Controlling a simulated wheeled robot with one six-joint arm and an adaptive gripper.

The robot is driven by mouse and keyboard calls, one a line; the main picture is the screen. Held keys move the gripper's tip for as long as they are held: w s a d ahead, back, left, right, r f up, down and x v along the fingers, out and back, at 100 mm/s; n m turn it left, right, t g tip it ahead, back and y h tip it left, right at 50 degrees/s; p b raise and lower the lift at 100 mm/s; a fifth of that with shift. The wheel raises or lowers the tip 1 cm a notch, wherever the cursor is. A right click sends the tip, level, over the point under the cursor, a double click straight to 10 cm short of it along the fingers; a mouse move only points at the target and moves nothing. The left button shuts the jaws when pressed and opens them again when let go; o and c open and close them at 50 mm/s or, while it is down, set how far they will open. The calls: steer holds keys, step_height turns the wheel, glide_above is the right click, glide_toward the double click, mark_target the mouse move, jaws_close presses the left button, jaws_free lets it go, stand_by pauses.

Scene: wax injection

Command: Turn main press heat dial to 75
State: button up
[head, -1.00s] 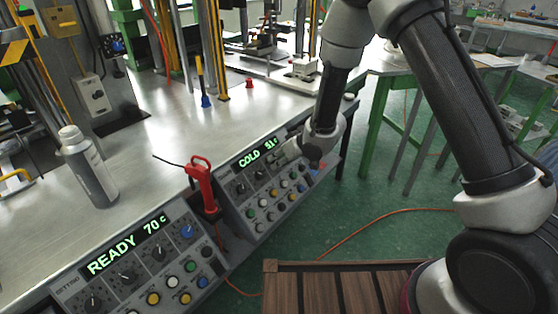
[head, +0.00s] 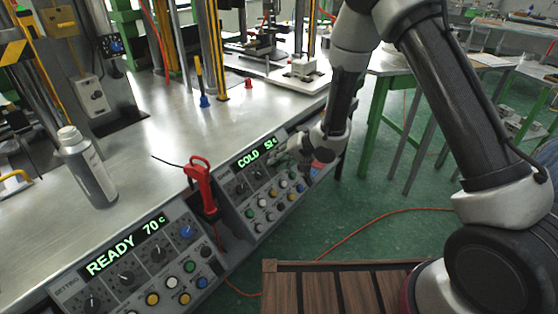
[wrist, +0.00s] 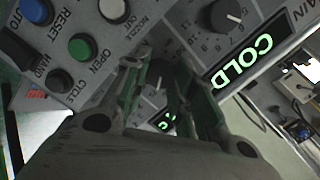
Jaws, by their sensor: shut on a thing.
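The press panel (head: 270,190) at the middle right has a green-lit display (head: 258,152) that reads COLD, with a number near 51 that is hard to read. The wrist view shows the COLD display (wrist: 242,61) tilted, beside part of the word MAIN. My gripper (wrist: 160,77) is at this panel, its two fingers closed around a small dial with a white pointer mark; the fingers hide most of it and its setting. In the head view my gripper (head: 285,157) covers part of the panel just below the display.
Another dial (wrist: 229,15) and several push buttons, among them a green one (wrist: 81,47), sit close to my fingers. A second panel (head: 140,270) reads READY 70. A red-handled tool (head: 203,186) hangs between the panels. A bottle (head: 87,170) stands on the bench.

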steer(key=shift+m, duration=0.4)
steer(key=o, duration=1)
steer(key=shift+d+r, duration=0.1)
steer(key=v, duration=1.1)
steer(key=shift+s+d+r, duration=0.2)
steer(key=shift+d, duration=0.1)
